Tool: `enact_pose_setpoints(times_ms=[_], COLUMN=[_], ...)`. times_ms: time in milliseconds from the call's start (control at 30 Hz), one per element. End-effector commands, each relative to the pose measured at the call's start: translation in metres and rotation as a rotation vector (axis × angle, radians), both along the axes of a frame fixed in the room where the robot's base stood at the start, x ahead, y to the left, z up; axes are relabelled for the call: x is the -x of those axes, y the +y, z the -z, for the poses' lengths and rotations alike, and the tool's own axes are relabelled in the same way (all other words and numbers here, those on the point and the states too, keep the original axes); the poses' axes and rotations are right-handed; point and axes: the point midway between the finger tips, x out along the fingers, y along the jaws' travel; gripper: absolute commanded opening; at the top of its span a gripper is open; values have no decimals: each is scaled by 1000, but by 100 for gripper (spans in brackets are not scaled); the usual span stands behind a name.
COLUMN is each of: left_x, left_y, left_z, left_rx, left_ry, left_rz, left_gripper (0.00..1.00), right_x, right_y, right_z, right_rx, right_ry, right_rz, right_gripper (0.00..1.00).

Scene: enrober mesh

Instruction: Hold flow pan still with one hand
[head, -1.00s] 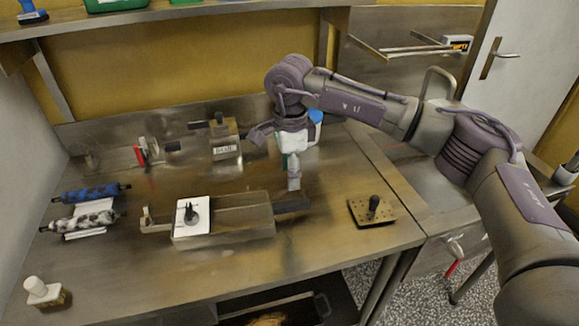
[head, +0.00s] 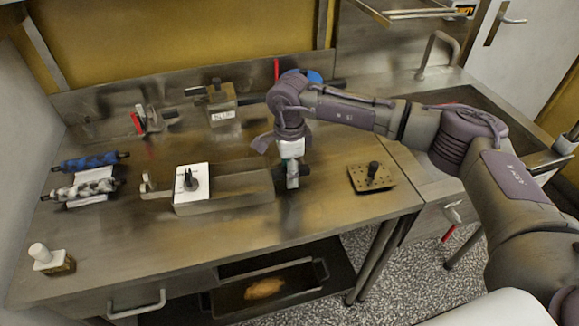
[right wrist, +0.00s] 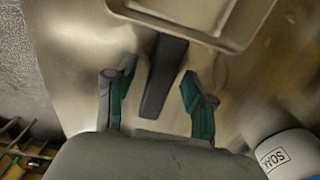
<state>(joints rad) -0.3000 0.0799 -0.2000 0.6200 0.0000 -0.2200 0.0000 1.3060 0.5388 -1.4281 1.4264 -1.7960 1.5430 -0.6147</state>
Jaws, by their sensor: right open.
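The flow pan (head: 235,186) is a long metal pan in the middle of the bench, with a white plate and black knob (head: 190,180) at its left end. Its dark handle (right wrist: 164,75) points from the pan rim (right wrist: 185,38) toward my wrist in the right wrist view. My right gripper (head: 291,178) is at the pan's right end in the head view. It is open, with one green-and-dark finger on each side of the handle (right wrist: 158,82). Gaps show between fingers and handle, so it is not gripped. My left gripper is out of view.
Blue (head: 88,162) and speckled (head: 85,189) rollers lie at the left. A perforated plate with a knob (head: 371,177) sits to the right. A white-capped bottle (head: 40,255) stands front left. A white labelled container (right wrist: 285,155) is near the wrist.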

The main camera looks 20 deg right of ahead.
Motion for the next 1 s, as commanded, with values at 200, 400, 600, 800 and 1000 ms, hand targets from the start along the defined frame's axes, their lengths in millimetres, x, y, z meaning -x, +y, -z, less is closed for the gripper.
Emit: enact_pose_setpoints(times_ms=[200, 400, 600, 800, 1000], left_x=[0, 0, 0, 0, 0], left_y=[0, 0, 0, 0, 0], left_z=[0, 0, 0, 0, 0], left_rx=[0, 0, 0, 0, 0], left_ry=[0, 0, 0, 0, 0], left_rz=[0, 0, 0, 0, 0], left_gripper=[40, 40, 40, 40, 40], right_x=[0, 0, 0, 0, 0], right_y=[0, 0, 0, 0, 0], right_z=[0, 0, -1, -1, -1], right_rx=[0, 0, -1, -1, -1], right_ry=[0, 0, 0, -1, -1], right_rz=[0, 0, 0, 0, 0], right_gripper=[21, 0, 0, 0, 0])
